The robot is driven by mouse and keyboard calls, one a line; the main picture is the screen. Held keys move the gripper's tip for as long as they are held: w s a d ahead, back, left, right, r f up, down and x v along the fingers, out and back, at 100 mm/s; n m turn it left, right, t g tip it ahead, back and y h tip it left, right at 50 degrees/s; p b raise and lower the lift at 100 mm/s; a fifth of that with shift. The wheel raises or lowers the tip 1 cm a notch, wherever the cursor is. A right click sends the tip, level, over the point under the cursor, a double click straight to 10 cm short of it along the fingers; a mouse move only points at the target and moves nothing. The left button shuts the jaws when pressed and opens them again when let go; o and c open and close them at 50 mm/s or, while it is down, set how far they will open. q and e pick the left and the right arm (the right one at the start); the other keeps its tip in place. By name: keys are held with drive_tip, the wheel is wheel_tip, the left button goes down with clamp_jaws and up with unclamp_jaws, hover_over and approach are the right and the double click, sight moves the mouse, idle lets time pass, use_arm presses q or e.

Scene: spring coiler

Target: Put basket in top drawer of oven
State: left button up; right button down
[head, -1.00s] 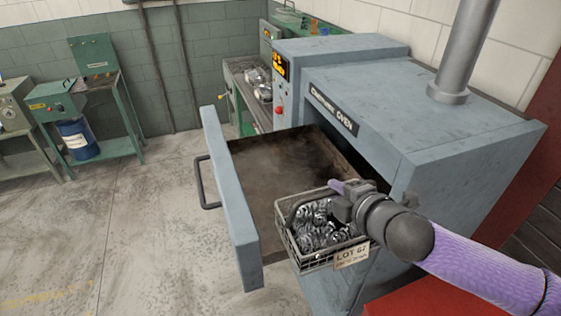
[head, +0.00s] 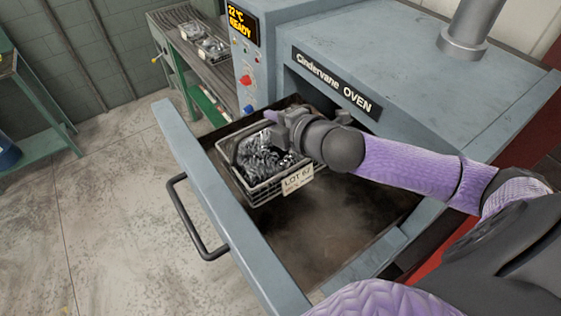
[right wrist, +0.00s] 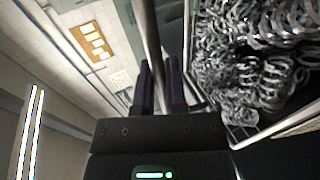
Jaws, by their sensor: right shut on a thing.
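The wire basket (head: 252,196) holds metal coil springs (head: 262,155) and bears a "LOT 67" tag (head: 298,180). My right gripper (head: 272,122) is shut on the basket's handle. In the right wrist view the handle runs between the two fingers (right wrist: 161,88), with the springs to the right. The basket is over the back left part of the open oven drawer (head: 310,245); I cannot tell whether it touches the drawer floor. The drawer is pulled out of the blue-grey oven (head: 410,80) and has a dark handle (head: 195,225). The left gripper is not in view.
The oven panel (head: 243,30) reads "22 °C READY". A green-framed bench (head: 185,60) behind it carries more spring baskets (head: 211,47). The drawer's front wall (head: 190,165) and the oven body bound the drawer. The drawer's front right part is bare.

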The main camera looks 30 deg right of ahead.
sight(299, 167)
drive_tip(key=f+b, duration=0.1)
drive_tip(key=f, duration=0.8)
drive_tip(key=shift+s+f, duration=0.1)
drive_tip(key=shift+s, duration=0.1)
drive_tip(key=c, duration=0.7)
unclamp_jaws()
drive_tip(key=shift+o, duration=0.2)
drive_tip(key=shift+s, duration=0.1)
drive_tip(key=v, duration=1.2)
